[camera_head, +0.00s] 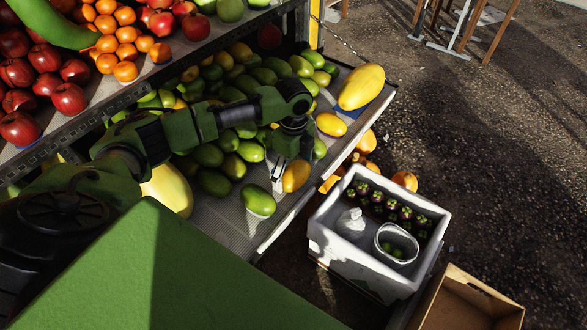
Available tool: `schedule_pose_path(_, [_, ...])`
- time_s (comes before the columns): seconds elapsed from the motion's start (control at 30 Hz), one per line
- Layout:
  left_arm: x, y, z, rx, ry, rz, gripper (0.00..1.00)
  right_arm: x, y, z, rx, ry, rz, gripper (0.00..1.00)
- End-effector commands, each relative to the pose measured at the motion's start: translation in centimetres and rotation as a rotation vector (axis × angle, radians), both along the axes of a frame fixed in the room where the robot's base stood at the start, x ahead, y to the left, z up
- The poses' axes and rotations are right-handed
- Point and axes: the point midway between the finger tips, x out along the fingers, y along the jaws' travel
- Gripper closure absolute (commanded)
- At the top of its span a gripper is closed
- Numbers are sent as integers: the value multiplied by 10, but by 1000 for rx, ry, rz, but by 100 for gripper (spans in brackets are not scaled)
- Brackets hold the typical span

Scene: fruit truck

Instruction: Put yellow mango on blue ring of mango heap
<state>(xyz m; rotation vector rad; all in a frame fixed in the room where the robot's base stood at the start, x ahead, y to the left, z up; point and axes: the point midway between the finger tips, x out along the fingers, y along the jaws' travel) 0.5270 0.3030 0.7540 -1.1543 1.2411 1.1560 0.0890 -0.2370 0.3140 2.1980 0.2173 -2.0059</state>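My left gripper (285,172) points down at the front part of the mango heap (228,160), over the shelf. A yellow-orange mango (296,176) is right at its fingertips, with one finger along the mango's left side. Whether the fingers hold it or only stand beside it cannot be told. Another yellow mango (331,124) lies to the right. A large yellow fruit (361,87) lies at the shelf's right end, with a blue patch (351,110) partly showing under it. I cannot make out a clear blue ring. My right gripper is not in view.
A green mango (258,200) lies near the front of the shelf (240,232). A white crate (338,252) with dark fruit stands below right, beside a cardboard box (470,305). An upper shelf (100,98) with apples and oranges overhangs at upper left. Open ground lies right.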

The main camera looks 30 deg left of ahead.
Motion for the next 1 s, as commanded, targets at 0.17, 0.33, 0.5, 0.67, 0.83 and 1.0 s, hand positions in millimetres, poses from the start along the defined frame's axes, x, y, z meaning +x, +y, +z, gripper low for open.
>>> schedule_pose_path(0.17, [0,0,0,0,0,0,8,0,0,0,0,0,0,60])
schedule_pose_path(0.33, [0,0,1,0,-1,0,8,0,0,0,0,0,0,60])
schedule_pose_path(0.5, [1,0,17,-1,-3,0,8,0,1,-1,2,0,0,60])
schedule_pose_path(0.67, [1,0,50,-1,-5,-1,8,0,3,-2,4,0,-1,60])
schedule_pose_path(0.83, [1,-1,86,-2,-4,0,8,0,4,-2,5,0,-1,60])
schedule_pose_path(1.0, [1,-1,112,-1,-3,0,8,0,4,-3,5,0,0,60])
